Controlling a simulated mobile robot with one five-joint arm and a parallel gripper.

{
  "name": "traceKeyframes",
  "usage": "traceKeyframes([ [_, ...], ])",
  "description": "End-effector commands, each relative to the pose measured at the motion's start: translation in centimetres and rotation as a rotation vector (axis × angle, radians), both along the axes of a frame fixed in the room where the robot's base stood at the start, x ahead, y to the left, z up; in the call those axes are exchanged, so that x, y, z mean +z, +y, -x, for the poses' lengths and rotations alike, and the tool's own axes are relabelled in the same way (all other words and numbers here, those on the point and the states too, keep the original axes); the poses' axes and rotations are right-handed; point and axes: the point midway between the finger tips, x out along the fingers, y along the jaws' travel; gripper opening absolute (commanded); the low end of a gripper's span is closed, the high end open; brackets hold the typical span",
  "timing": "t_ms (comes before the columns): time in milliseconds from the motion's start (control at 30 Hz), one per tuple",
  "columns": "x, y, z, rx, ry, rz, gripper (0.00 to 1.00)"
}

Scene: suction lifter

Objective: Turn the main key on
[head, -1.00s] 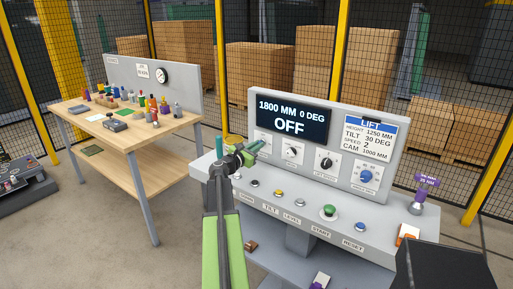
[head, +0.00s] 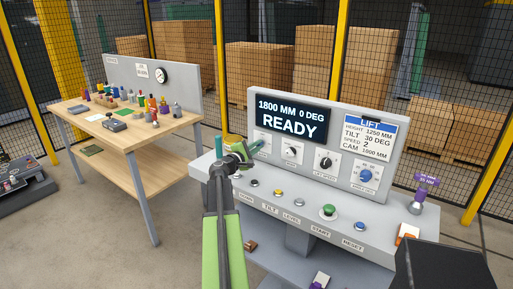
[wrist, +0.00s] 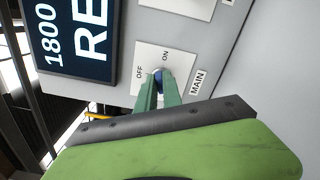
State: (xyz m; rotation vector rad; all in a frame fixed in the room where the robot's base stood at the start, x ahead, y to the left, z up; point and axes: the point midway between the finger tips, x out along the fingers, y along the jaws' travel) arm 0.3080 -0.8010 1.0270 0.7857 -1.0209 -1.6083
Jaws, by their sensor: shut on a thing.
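The main key (wrist: 158,75) is a small blue knob on a white plate marked OFF, ON and MAIN (wrist: 146,58) in the wrist view. My gripper (wrist: 157,84) is shut on the key, with its green fingers on either side. In the head view my gripper (head: 252,148) reaches to the left end of the control panel (head: 380,139) and hides the key there. The display (head: 290,117) reads 1800 MM 0 DEG and READY. The key's exact angle is partly hidden by the fingers.
Other knobs, including a blue dial (head: 366,175), sit to the right on the panel. The console shelf (head: 300,207) has several push buttons, one a green START button (head: 329,210). A wooden workbench (head: 125,129) with small items stands at the left.

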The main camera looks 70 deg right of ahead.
Motion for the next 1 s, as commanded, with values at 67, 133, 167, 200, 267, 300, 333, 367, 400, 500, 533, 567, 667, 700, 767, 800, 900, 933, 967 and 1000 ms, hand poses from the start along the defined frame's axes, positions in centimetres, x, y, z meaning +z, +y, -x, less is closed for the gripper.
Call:
traceKeyframes([
  [67,0.14,-0.15,-0.40,0.011,-0.059,0.020,0.00],
  [133,0.14,-0.15,-0.39,0.011,-0.117,0.035,0.00],
  [167,0.13,-0.14,-0.39,0.011,-0.141,0.041,0.00],
  [200,0.12,-0.14,-0.38,0.011,-0.172,0.050,0.00],
  [267,0.11,-0.14,-0.38,0.011,-0.216,0.060,0.00],
  [300,0.11,-0.14,-0.38,0.011,-0.242,0.067,0.00],
  [333,0.10,-0.13,-0.38,0.011,-0.261,0.072,0.00],
  [367,0.09,-0.14,-0.37,0.011,-0.280,0.077,0.00],
  [400,0.09,-0.14,-0.37,0.011,-0.302,0.083,0.00],
  [500,0.08,-0.14,-0.37,0.011,-0.350,0.096,0.00],
  [533,0.07,-0.13,-0.37,0.011,-0.362,0.099,0.00],
  [567,0.07,-0.13,-0.37,0.011,-0.373,0.102,0.00],
  [667,0.07,-0.13,-0.35,0.011,-0.403,0.110,0.00],
  [700,0.07,-0.13,-0.35,0.011,-0.411,0.112,0.00],
  [767,0.06,-0.12,-0.35,0.011,-0.422,0.115,0.00],
  [800,0.06,-0.12,-0.35,0.011,-0.428,0.116,0.00],
  [900,0.05,-0.12,-0.34,0.011,-0.435,0.117,0.00],
  [933,0.05,-0.12,-0.34,0.011,-0.436,0.118,0.00],
  [967,0.05,-0.12,-0.34,0.011,-0.437,0.118,0.00],
  [1000,0.04,-0.13,-0.33,0.011,-0.438,0.118,0.00],
])
